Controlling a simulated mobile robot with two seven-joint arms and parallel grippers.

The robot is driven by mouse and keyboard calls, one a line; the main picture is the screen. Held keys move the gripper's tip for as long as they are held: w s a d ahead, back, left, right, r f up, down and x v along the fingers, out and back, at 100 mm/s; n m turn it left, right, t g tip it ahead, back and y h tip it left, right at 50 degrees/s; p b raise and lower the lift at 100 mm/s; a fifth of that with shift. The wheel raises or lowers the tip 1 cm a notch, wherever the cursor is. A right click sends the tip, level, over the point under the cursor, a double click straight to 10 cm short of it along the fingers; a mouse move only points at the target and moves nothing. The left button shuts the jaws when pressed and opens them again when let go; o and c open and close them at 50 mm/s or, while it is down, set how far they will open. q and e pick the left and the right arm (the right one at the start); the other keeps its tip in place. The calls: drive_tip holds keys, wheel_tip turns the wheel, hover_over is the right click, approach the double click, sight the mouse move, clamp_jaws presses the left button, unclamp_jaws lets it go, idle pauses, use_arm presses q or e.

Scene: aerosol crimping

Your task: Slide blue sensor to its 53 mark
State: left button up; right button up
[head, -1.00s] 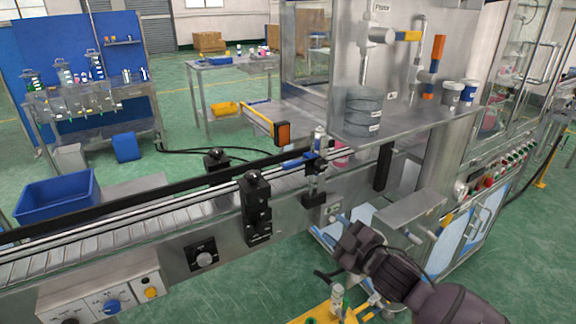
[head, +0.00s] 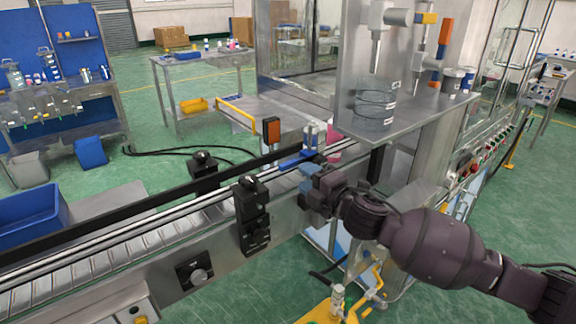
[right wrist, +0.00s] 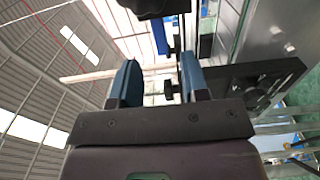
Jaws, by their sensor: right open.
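A blue bar-shaped part (head: 297,159), which looks like the blue sensor, sits above the conveyor rail at its right part. A blue part also shows beyond the fingers in the right wrist view (right wrist: 160,38). No scale or 53 mark can be read. My right gripper (head: 310,181) is open at the conveyor's near side, just below the blue part, and hides the black bracket there. In the right wrist view my right gripper (right wrist: 158,74) has a small black knob (right wrist: 171,90) between its blue fingers, nearer the right finger. Contact cannot be told. My left gripper is out of view.
A black post with a knob (head: 250,213) stands left of my right gripper on the conveyor's near side. A steel shelf (head: 425,108) overhangs to the right. An orange-faced box (head: 271,131) stands behind the rail. A yellow fixture (head: 370,285) is below my arm.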

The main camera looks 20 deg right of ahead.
sight(290, 167)
drive_tip(key=x, duration=0.7)
drive_tip(key=shift+w+a+f+b, duration=0.1)
drive_tip(key=shift+w+b, duration=0.1)
drive_tip(key=shift+b, duration=0.1)
clamp_jaws()
